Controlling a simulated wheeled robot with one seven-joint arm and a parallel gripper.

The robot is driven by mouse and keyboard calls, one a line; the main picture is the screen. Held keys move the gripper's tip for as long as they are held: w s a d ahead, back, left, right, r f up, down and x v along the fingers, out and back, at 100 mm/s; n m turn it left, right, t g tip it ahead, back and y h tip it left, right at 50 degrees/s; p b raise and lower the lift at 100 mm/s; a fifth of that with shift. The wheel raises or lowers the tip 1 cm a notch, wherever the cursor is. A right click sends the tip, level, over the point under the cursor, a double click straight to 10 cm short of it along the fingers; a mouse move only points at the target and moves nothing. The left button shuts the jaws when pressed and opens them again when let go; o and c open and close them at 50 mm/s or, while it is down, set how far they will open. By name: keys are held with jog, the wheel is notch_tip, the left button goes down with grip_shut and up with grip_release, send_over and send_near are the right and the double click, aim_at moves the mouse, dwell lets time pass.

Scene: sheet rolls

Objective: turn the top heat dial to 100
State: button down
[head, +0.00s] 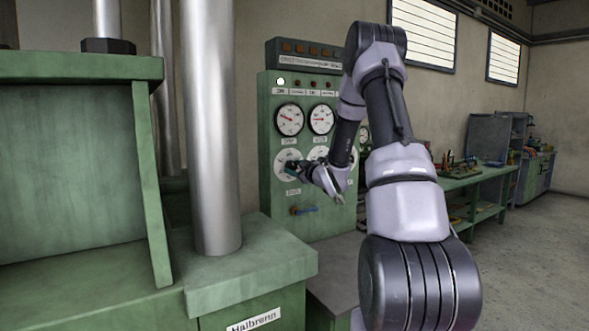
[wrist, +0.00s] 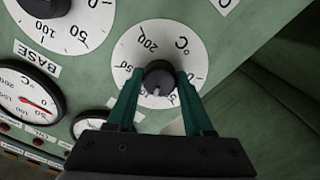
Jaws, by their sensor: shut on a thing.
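A white round dial plate (wrist: 128,48) marked in °C, with 200 and 0 legible, is on the green panel in the wrist view. Its dark knob (wrist: 160,69) sits between the green fingers of my gripper (wrist: 159,80), which is shut on it. A pale pointer mark on the knob points down in the wrist picture; the number there is partly hidden by the fingers. In the head view the same dial (head: 281,159) is at the panel's left, with my gripper (head: 299,170) against it. I cannot read the dial's name label.
A second white dial (wrist: 88,32) with a dark knob is beside it, near a BASE label (wrist: 37,58). Round gauges (head: 290,119) sit above the dials in the head view. A green press with a steel column (head: 211,130) stands left.

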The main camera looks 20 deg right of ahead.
jog(key=shift+m, duration=1.7)
jog(key=shift+f, duration=0.1)
jog(key=shift+c, duration=1.4)
grip_release()
jog(key=s+d, duration=0.2)
jog(key=s, duration=0.8)
jog(key=shift+s, duration=0.35)
